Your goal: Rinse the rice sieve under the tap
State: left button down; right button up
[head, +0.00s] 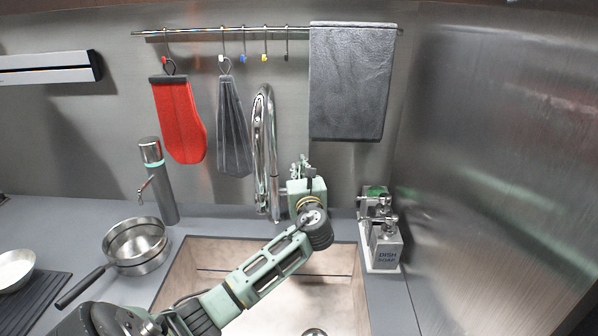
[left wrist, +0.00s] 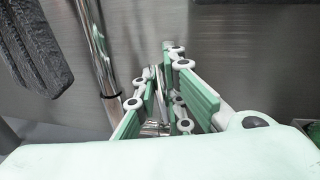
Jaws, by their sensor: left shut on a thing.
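A shiny metal pan-shaped vessel with a black handle, which looks like the sieve (head: 137,243), stands on the counter left of the sink; I cannot make out any mesh or rice. The tall chrome tap (head: 265,150) rises behind the sink (head: 325,295); no water is visible. My left gripper (head: 306,172) is just right of the tap's column, its arm reaching across the sink. In the left wrist view its green fingers (left wrist: 168,95) are shut on a small metal part, apparently the tap lever (left wrist: 154,127), mostly hidden between them. My right gripper is out of view.
A dish soap dispenser (head: 386,247) stands in a caddy right of the sink. A pale bowl (head: 14,268) sits on a dark ribbed mat (head: 45,297). A red mitt (head: 178,118), grey mitt and grey towel (head: 350,80) hang from the rail.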

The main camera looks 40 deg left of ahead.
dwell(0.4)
pick_arm(q)
jog(key=s+t+y+b, duration=0.1)
jog(key=b, duration=0.2)
jog(key=d+f+y+b, duration=0.1)
jog(key=b, duration=0.3)
jog(key=shift+s+d+n+t, duration=0.15)
jog(key=shift+s+n+t, duration=0.15)
jog(key=shift+s+t, duration=0.1)
jog(key=shift+y, duration=0.3)
jog(key=c, duration=1.9)
grip_release()
jog(key=shift+o, duration=0.2)
